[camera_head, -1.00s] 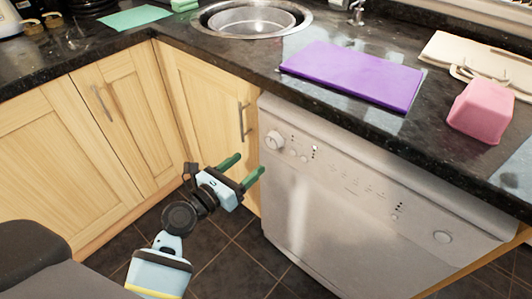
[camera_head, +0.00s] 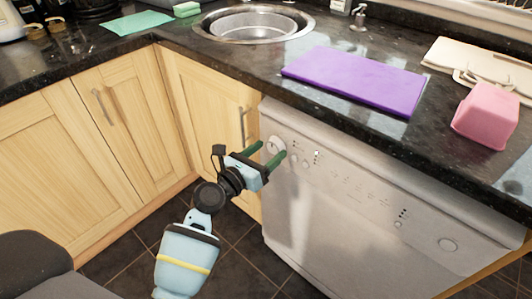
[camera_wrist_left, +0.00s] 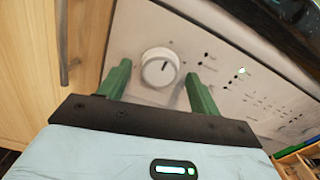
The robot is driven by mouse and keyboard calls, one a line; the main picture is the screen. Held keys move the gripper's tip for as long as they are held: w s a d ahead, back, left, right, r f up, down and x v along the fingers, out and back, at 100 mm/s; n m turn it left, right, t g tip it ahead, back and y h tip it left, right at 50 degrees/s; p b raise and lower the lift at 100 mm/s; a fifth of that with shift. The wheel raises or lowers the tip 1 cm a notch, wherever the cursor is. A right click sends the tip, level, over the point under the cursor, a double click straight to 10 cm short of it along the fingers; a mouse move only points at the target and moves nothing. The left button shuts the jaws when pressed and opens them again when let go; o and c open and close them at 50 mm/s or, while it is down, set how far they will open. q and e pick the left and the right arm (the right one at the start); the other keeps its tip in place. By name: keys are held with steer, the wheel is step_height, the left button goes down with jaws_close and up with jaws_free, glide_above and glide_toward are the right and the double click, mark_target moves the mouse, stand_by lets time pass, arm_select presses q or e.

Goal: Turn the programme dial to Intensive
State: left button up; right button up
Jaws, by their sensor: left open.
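The white dishwasher (camera_head: 340,215) stands under the dark counter. Its round white programme dial (camera_head: 275,146) sits at the upper left of the control panel. My left gripper (camera_head: 268,155) is open in front of the dial. In the left wrist view its green fingers (camera_wrist_left: 160,88) stand on either side of and below the dial, with nothing between them. I cannot tell if they touch the panel. My right gripper is not in view.
A cupboard handle (camera_head: 242,124) is close to the left of the gripper. The counter edge overhangs the panel. On the counter lie a purple mat (camera_head: 352,80), a pink block-like container (camera_head: 486,115) and a cream cloth-like item (camera_head: 470,60); a sink (camera_head: 254,24) is behind.

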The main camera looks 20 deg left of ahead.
arm_select(q)
steer(key=shift+c, duration=0.4)
steer(key=c, duration=0.9)
